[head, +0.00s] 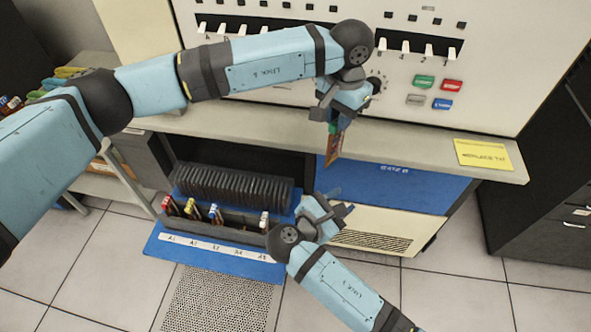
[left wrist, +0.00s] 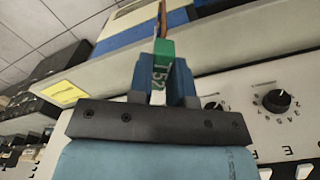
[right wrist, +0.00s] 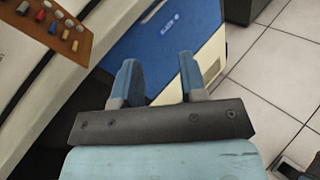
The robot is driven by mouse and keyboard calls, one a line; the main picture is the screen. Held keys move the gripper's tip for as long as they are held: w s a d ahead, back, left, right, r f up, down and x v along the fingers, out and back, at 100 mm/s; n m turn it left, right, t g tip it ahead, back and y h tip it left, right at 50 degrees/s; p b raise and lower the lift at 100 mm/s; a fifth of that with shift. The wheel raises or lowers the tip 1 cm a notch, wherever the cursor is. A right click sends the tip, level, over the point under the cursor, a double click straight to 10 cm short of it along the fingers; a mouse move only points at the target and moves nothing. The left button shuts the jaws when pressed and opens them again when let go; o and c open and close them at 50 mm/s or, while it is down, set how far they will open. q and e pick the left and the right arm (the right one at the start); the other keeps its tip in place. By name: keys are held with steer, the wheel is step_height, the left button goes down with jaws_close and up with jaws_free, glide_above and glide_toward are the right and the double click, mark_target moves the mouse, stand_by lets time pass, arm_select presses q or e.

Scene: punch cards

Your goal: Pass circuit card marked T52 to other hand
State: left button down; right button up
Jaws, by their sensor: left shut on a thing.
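The circuit card marked T52 (head: 334,147) is orange-brown and hangs below my left gripper (head: 335,119), in front of the console edge. My left gripper is shut on its green end, which reads T52 in the left wrist view (left wrist: 161,66). A brown board with small coloured parts, apparently this card, shows at the upper left of the right wrist view (right wrist: 48,24). My right gripper (head: 333,205) is open and empty, below the card and apart from it. Its two fingers show in the right wrist view (right wrist: 158,68) with nothing between them.
A rack of dark slots on a blue tray (head: 205,257) holds several cards with red, yellow, blue and white ends. A console shelf (head: 420,150) runs behind, with switches and coloured buttons above. A yellow note (head: 482,154) lies at its right.

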mark_target(328, 145)
arm_select(q)
steer(key=shift+s, duration=0.1)
arm_select(e)
steer(key=a+r+n+t, duration=0.3)
steer(key=a+r+n, duration=0.1)
steer(key=a+r, duration=0.6)
steer(key=x, duration=1.2)
steer(key=shift+w+d+r, duration=0.1)
steer(key=shift+w+d, duration=0.1)
steer(key=shift+w, duration=0.05)
jaws_close()
arm_select(q)
steer(key=c, duration=1)
jaws_free()
steer(key=shift+r, duration=0.15)
